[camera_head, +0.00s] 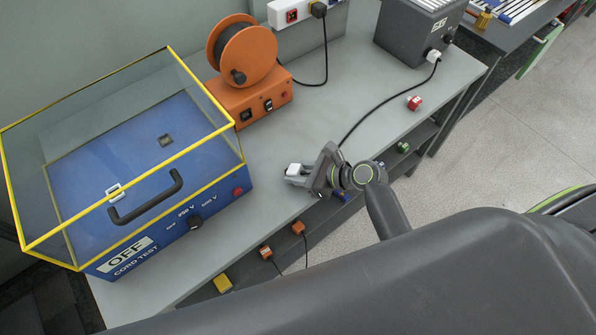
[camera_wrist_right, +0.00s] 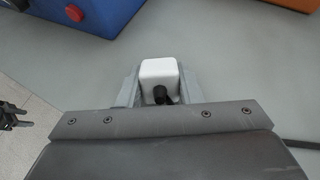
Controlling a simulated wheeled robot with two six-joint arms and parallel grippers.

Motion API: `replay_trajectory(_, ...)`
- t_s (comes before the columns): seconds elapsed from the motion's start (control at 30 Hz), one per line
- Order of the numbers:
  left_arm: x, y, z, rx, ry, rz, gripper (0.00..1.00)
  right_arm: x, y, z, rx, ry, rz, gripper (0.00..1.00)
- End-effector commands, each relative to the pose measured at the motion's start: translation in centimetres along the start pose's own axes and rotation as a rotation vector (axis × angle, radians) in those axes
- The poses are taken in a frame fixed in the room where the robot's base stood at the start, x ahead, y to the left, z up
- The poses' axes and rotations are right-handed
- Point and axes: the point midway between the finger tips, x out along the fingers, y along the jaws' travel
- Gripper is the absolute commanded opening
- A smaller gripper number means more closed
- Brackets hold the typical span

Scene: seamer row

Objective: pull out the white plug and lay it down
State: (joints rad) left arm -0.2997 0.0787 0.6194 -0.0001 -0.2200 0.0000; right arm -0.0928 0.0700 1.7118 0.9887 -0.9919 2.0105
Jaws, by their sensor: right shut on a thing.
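A white plug (camera_head: 294,169) is between the fingers of my right gripper (camera_head: 302,174), over the grey bench near its front edge. In the right wrist view the white plug (camera_wrist_right: 160,72) sits between the two grey fingers, its black cord running back toward the gripper's palm. The gripper is shut on it. I cannot tell whether the plug touches the bench. Another white plug (camera_head: 434,56) sits at the grey box (camera_head: 415,30) at the back right, with a black cord running from it to behind my right gripper.
A blue cord tester (camera_head: 215,207) with a yellow-edged clear cover stands left. An orange cable reel (camera_head: 248,92) and a white socket strip (camera_head: 278,13) are behind. A red plug (camera_head: 414,103) lies at the right. Bare bench (camera_head: 320,108) lies between.

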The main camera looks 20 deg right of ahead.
Motion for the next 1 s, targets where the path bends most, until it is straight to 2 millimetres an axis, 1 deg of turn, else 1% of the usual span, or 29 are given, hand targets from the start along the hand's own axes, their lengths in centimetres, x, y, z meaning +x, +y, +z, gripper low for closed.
replay_trajectory(0.13, -0.1, 0.0, 0.0, 0.000, -0.001, 0.000, 0.53, -0.1, 0.0, 0.1, 0.000, 0.000, 0.000, 0.00)
replay_trajectory(0.17, -0.1, 0.0, 0.0, 0.000, -0.001, 0.000, 0.53, 0.0, 0.0, 0.1, 0.000, 0.000, 0.000, 0.33)
replay_trajectory(0.33, -0.1, 0.0, 0.0, 0.000, -0.001, 0.000, 0.53, 0.0, 0.0, 0.1, -0.001, 0.000, 0.000, 0.56)
replay_trajectory(0.37, -0.1, 0.0, 0.0, 0.000, -0.001, 0.000, 0.53, 0.0, 0.0, 0.1, 0.000, 0.000, 0.000, 0.57)
replay_trajectory(0.77, -0.1, -0.1, 0.0, 0.000, -0.001, -0.001, 0.53, -0.1, 0.0, 0.0, 0.000, 0.001, 0.000, 0.57)
replay_trajectory(0.87, -0.1, -0.1, 0.0, 0.000, -0.001, -0.001, 0.53, -0.7, 0.0, 0.0, -0.001, 0.002, -0.001, 0.57)
replay_trajectory(0.97, -0.1, -0.1, 0.0, 0.000, 0.000, -0.001, 0.53, -2.0, -0.1, -0.1, -0.004, 0.004, -0.002, 0.57)
replay_trajectory(1.0, -0.1, -0.1, 0.0, 0.001, 0.000, -0.002, 0.53, -2.7, 0.0, -0.1, -0.003, 0.004, -0.001, 0.57)
